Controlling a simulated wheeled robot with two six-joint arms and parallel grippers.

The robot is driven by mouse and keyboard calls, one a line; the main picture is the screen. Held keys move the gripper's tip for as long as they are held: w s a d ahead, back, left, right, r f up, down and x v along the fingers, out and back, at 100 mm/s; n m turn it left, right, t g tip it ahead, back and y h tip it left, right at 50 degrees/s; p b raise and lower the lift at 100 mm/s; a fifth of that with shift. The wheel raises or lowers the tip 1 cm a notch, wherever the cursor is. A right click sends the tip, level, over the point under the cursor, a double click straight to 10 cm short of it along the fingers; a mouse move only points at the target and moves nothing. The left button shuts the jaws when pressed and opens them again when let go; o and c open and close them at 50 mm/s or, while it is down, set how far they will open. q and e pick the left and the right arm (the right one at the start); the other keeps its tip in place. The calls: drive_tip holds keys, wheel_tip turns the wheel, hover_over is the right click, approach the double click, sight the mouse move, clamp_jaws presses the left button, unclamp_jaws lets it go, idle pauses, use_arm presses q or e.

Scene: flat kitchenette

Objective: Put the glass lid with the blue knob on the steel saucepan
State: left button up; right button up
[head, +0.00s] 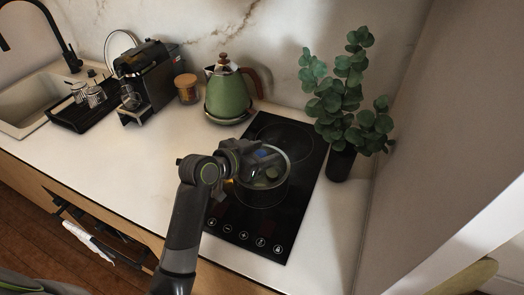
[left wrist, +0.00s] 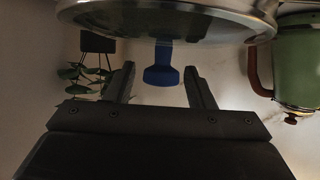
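The steel saucepan (head: 268,198) stands on the black cooktop in the head view, partly hidden by my left gripper. The glass lid (head: 283,170) with a steel rim appears at the saucepan's top; whether it is fully seated is hard to tell. My right gripper is not in view.
A green kettle (head: 229,95) stands behind the cooktop (head: 230,225). A potted plant (head: 341,163) stands close to its right, near the wall. A candle jar (head: 187,89), coffee machine (head: 147,75) and drying tray (head: 84,112) are at the left. The front left counter is clear.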

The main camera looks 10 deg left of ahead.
use_arm(q)
drive_tip(key=shift+r, duration=0.25)
drive_tip(key=s+a+r+p, duration=0.1)
drive_tip(key=r+p, duration=0.1)
drive_tip(key=shift+s+a+p, duration=0.1)
drive_tip(key=shift+s+p, duration=0.2)
drive_tip(key=shift+s, duration=0.05)
drive_tip(key=p+v, duration=0.4)
drive_tip(key=v, duration=0.5)
drive_tip(key=shift+s, duration=0.3)
drive_tip(key=shift+a, duration=0.15)
